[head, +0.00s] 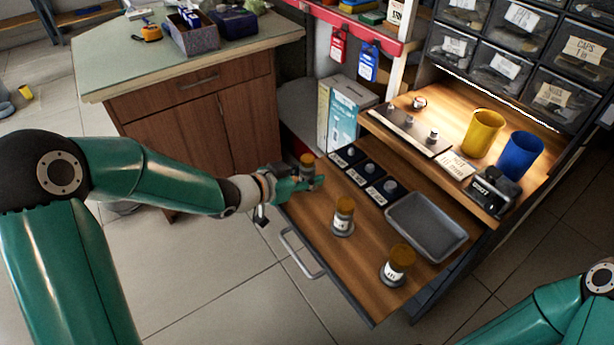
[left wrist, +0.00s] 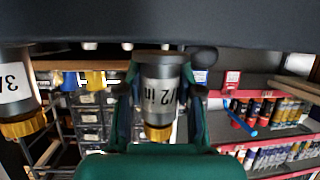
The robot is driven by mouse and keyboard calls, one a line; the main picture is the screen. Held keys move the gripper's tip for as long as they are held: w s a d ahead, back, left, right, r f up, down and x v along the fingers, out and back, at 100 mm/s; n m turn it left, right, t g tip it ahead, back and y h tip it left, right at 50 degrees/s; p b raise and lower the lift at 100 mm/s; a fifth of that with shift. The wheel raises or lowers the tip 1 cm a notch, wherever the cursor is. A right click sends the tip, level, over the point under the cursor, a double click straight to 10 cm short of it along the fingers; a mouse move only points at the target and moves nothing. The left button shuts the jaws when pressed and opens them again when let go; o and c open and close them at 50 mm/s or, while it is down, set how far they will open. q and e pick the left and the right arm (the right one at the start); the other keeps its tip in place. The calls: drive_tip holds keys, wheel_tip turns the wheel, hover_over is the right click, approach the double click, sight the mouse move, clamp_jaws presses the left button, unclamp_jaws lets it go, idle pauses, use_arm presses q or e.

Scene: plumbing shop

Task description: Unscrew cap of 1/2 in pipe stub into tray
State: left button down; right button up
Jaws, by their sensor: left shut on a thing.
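The 1/2 in pipe stub (left wrist: 158,92) is grey with a white label and a brass-coloured cap (left wrist: 158,133). In the head view its cap (head: 307,160) shows at the left part of the pulled-out drawer (head: 305,215). My left gripper (head: 296,184) is shut on this stub, with a finger on each side in the left wrist view (left wrist: 158,110). The fingers hide part of the stub, and I cannot tell whether its base rests on the drawer. The grey tray (head: 427,252) lies in the drawer's right part, looking empty. My right gripper is out of view.
Two more capped stubs stand in the drawer, a middle one (head: 343,217) and a front one (head: 397,266). Several dark square holders (head: 366,170) line the back. A yellow cup (head: 483,133) and blue cup (head: 520,156) stand on the bench above.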

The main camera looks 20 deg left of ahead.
use_arm(q)
wheel_tip(320, 180, up, 19)
drive_tip(key=p, duration=1)
drive_tip(key=c, duration=1.3)
unclamp_jaws()
clamp_jaws()
